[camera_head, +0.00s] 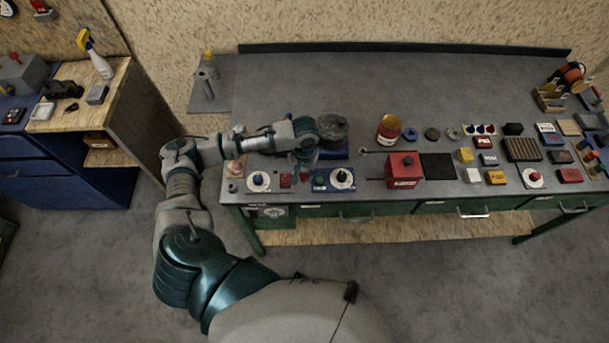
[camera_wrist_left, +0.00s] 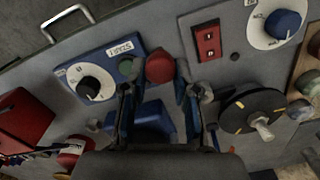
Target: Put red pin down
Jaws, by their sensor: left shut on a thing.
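The red pin (camera_wrist_left: 160,68) shows as a round red head between the fingertips in the left wrist view. My left gripper (camera_wrist_left: 160,92) is shut on it. In the head view my left gripper (camera_head: 303,172) points down over the front left part of the workbench (camera_head: 290,90), between a red switch plate (camera_head: 285,180) and a blue START box with a dial (camera_head: 335,180). The pin is mostly hidden by the gripper in the head view. I cannot tell whether its lower end touches the bench. My right gripper is not in view.
Close by are a white dial with a blue knob (camera_head: 258,180) and a dark round device (camera_head: 333,130) on a blue base. A red box (camera_head: 404,168) and a red-yellow can (camera_head: 388,130) stand farther right. Many small parts crowd the right; the back of the bench is clear.

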